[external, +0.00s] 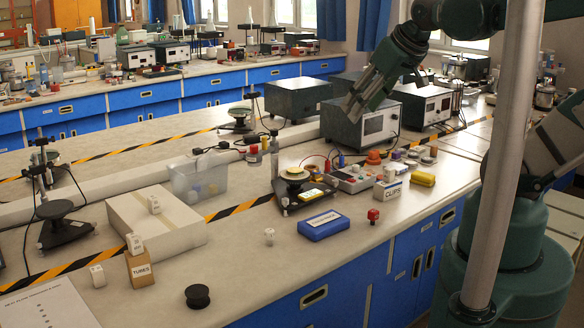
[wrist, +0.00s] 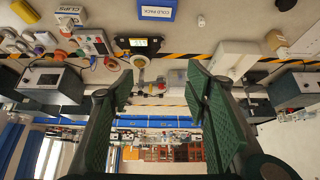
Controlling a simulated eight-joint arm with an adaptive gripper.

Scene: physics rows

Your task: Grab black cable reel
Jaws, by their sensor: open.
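The black cable reel (external: 198,296) stands on the pale worktop near its front edge, at the lower middle of the external view. It is a small dark spool with a flat round top. I cannot make it out in the wrist view. My gripper (external: 354,108) is high above the bench at the upper right of the external view, in front of a grey instrument and far from the reel. In the wrist view my gripper (wrist: 160,85) shows two green fingers spread apart, with nothing between them.
A blue cold pack (external: 323,228), a small white item (external: 269,236) and a red-topped item (external: 373,215) lie right of the reel. Left are a TUBES box (external: 140,270) and a large white box (external: 160,228). Worktop around the reel is clear.

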